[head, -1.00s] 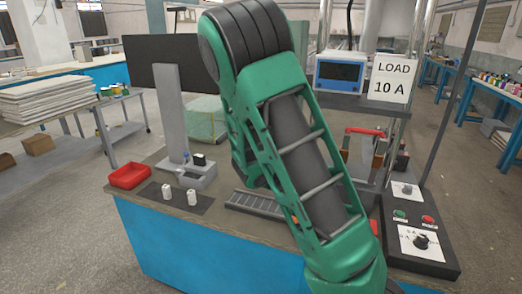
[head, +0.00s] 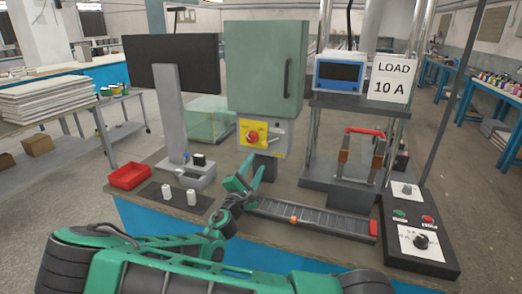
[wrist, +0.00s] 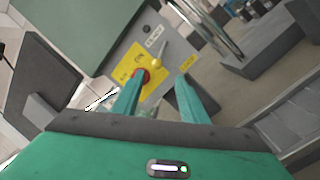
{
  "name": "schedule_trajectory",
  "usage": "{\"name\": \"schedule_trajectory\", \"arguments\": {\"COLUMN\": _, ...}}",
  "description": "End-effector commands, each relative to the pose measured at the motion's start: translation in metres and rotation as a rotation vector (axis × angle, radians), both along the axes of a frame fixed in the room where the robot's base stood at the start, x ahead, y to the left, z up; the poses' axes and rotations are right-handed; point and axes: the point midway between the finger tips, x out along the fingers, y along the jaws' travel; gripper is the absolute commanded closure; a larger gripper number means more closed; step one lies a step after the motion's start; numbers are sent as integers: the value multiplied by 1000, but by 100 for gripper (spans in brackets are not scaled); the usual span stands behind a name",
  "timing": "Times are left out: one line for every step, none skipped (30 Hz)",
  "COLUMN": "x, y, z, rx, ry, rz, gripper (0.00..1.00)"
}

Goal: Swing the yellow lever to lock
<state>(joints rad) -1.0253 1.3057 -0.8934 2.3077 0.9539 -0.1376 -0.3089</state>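The lever lies at a slant across the plate, on the front of a grey switch box. In the head view the red knob (head: 253,136) and yellow plate (head: 246,148) sit below a grey-green cabinet; the lever is small there and its exact angle is hard to tell. My gripper (head: 252,166) is open and empty, below and in front of the plate. In the wrist view its two fingers (wrist: 159,80) point toward the plate, apart from the lever.
The grey-green cabinet (head: 264,68) stands above the switch box. A slotted rail with an orange slider (head: 293,219) lies right of my gripper. A frame with a red handle (head: 364,131) stands behind it. A red tray (head: 129,176) and white cylinders (head: 191,197) are left.

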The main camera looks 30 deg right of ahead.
Motion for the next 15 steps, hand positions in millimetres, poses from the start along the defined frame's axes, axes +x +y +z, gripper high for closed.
{"name": "schedule_trajectory", "arguments": {"x": 2, "y": 3, "z": 1, "rx": -12, "ry": 1, "rz": 9, "gripper": 60}}
{"name": "schedule_trajectory", "arguments": {"x": 4, "y": 3, "z": 2, "rx": -15, "ry": 2, "rz": 12, "gripper": 60}}
{"name": "schedule_trajectory", "arguments": {"x": 5, "y": 2, "z": 2, "rx": -18, "ry": 3, "rz": 14, "gripper": 60}}
{"name": "schedule_trajectory", "arguments": {"x": 7, "y": 1, "z": 3, "rx": -19, "ry": 3, "rz": 16, "gripper": 60}}
{"name": "schedule_trajectory", "arguments": {"x": 9, "y": -1, "z": 3, "rx": -19, "ry": 3, "rz": 16, "gripper": 60}}
{"name": "schedule_trajectory", "arguments": {"x": 12, "y": -5, "z": 4, "rx": -18, "ry": 3, "rz": 15, "gripper": 60}}
{"name": "schedule_trajectory", "arguments": {"x": 14, "y": -9, "z": 5, "rx": -17, "ry": 3, "rz": 13, "gripper": 60}}
{"name": "schedule_trajectory", "arguments": {"x": 16, "y": -13, "z": 6, "rx": -17, "ry": 3, "rz": 12, "gripper": 60}}
{"name": "schedule_trajectory", "arguments": {"x": 20, "y": -18, "z": 8, "rx": -17, "ry": 2, "rz": 13, "gripper": 60}}
{"name": "schedule_trajectory", "arguments": {"x": 24, "y": -22, "z": 9, "rx": -17, "ry": 1, "rz": 13, "gripper": 60}}
{"name": "schedule_trajectory", "arguments": {"x": 27, "y": -26, "z": 10, "rx": -16, "ry": 1, "rz": 12, "gripper": 60}}
{"name": "schedule_trajectory", "arguments": {"x": 31, "y": -32, "z": 12, "rx": -17, "ry": 2, "rz": 12, "gripper": 60}}
{"name": "schedule_trajectory", "arguments": {"x": 35, "y": -36, "z": 13, "rx": -17, "ry": 2, "rz": 13, "gripper": 60}}
{"name": "schedule_trajectory", "arguments": {"x": 38, "y": -40, "z": 14, "rx": -17, "ry": 2, "rz": 13, "gripper": 60}}
{"name": "schedule_trajectory", "arguments": {"x": 42, "y": -45, "z": 16, "rx": -16, "ry": 1, "rz": 13, "gripper": 60}}
